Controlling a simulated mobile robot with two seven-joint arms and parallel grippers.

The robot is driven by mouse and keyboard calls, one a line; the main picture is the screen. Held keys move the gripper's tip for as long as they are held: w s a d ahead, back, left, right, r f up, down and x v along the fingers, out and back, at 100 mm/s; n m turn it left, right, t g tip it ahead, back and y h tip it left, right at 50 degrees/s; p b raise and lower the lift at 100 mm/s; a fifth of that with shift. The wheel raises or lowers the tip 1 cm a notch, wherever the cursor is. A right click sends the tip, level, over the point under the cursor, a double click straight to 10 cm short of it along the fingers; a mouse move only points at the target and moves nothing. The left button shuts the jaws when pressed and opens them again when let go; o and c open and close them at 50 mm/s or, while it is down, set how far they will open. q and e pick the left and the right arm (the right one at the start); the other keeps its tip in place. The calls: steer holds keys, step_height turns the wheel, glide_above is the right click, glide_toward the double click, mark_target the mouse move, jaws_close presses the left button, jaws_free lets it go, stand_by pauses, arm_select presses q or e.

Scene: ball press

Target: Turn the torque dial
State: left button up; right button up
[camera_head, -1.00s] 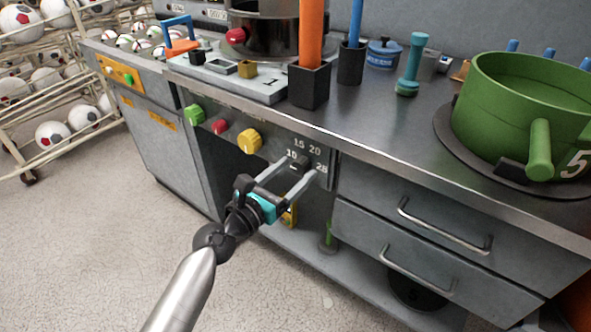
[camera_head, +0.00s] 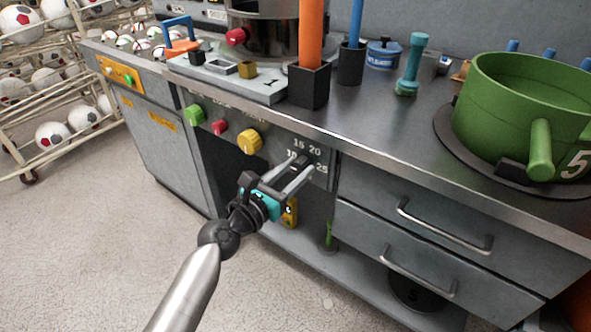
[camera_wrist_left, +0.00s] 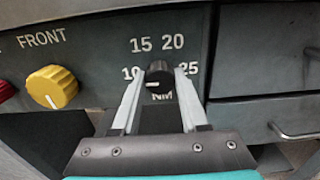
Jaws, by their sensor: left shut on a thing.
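The torque dial (camera_wrist_left: 159,72) is a small black knob on the dark front panel, with the numbers 10, 15, 20, 25 around it and "NM" below. Its white mark points left, a little below the 10. My left gripper (camera_wrist_left: 160,80) has one finger on each side of the dial and is shut on it. In the head view the left gripper (camera_head: 305,164) reaches the panel from the lower left, and its fingers partly hide the dial and the 10. My right gripper is in neither view.
Yellow (camera_head: 249,141), red (camera_head: 220,127) and green (camera_head: 194,115) knobs sit left of the dial. Drawers with bar handles (camera_head: 445,227) are to the right. The counter edge (camera_head: 365,154) overhangs above. Open floor lies at the lower left.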

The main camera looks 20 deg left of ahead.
arm_select(q)
jaws_close()
